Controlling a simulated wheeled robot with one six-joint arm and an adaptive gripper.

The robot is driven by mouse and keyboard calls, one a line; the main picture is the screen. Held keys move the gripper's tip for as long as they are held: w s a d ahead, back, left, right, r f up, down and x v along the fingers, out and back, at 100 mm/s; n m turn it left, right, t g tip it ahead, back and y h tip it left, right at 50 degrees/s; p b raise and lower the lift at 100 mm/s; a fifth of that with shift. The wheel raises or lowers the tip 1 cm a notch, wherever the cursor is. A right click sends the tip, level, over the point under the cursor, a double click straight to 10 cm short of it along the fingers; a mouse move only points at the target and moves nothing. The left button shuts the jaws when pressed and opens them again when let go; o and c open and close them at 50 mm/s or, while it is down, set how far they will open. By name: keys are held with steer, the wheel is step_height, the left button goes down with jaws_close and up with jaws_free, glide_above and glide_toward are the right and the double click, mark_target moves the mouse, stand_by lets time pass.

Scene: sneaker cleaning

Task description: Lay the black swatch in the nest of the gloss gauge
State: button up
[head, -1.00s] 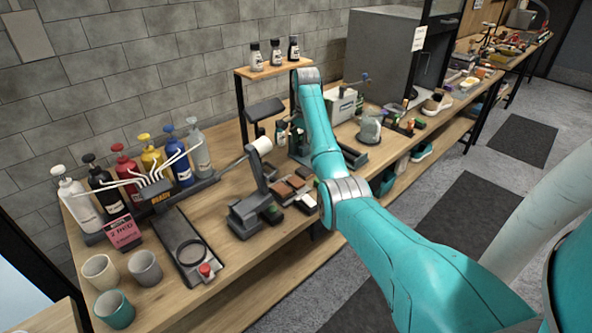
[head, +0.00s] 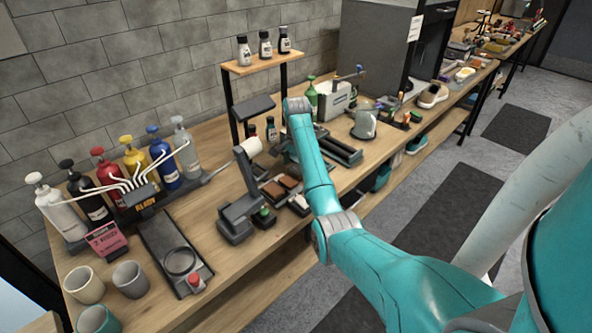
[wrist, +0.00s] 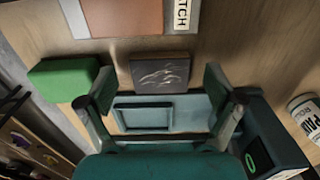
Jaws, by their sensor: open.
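In the wrist view a dark, nearly black swatch (wrist: 160,72) with pale scuff-like marks lies between and just beyond my gripper's fingertips. My gripper (wrist: 158,88) is open, one finger on each side of the swatch, with a gap to each side. The gloss gauge's nest (wrist: 145,112), a teal rectangular frame, is directly below the swatch in the picture and looks empty. The gauge's dark body with a green display (wrist: 255,152) is at the lower right. Whether the swatch touches the nest's rim I cannot tell. In the head view my arm hides the gripper.
A green block (wrist: 62,80) lies close to the left finger. A brown-orange panel (wrist: 122,16) and a white label (wrist: 185,14) are at the top. A bottle (wrist: 305,115) is at the right. In the head view several brown swatches (head: 282,186) lie left of my arm.

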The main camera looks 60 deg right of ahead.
steer(key=shift+f, duration=0.2)
steer(key=c, duration=1)
steer(key=shift+c, duration=0.2)
steer(key=shift+r, duration=0.15)
